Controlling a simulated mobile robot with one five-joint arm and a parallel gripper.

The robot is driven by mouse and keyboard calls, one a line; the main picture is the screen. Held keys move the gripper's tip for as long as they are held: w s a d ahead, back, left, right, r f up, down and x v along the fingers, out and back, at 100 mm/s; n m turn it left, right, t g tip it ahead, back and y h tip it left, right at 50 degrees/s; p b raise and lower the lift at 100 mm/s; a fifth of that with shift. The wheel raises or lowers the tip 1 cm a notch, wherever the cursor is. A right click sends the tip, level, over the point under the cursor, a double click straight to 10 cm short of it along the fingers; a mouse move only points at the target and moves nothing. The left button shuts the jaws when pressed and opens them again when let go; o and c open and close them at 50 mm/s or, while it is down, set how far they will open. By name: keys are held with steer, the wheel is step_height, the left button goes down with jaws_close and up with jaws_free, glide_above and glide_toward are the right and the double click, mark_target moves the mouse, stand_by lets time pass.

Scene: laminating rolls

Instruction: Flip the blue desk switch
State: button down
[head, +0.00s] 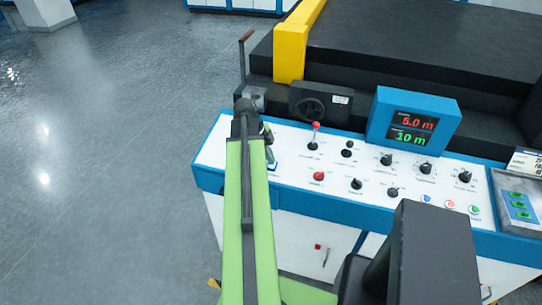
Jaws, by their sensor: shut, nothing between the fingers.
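The blue-edged desk (235,180) has a white sloping control panel with several switches and knobs. A lever with a red top (315,130) stands on its left part, with a black-topped switch (347,150) to its right. A small blue button (426,199) sits at the panel's front right. I cannot tell which control is the blue desk switch. My green arm reaches up to the panel's left end. My gripper (270,156) is shut and empty there, left of the red-topped lever and apart from it. The arm partly hides it.
A blue display box (414,122) stands at the panel's back. A large black machine with a yellow side piece (291,50) rises behind. Open grey floor (90,150) lies to the left.

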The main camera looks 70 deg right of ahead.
steer(key=shift+a, duration=0.4)
steer(key=shift+r, duration=0.1)
steer(key=shift+r+p, duration=0.25)
steer(key=shift+p, duration=0.1)
steer(key=r+p, duration=0.2)
steer(key=a+r+p, duration=0.1)
steer(key=r+p, duration=0.1)
steer(key=shift+r, duration=0.1)
step_height(320, 180, up, 8)
steer(key=w+d+p, duration=0.1)
steer(key=w+p, duration=0.2)
steer(key=p, duration=0.5)
steer(key=shift+d+r+p, duration=0.2)
steer(key=shift+d+p, duration=0.05)
steer(key=shift+p, duration=0.05)
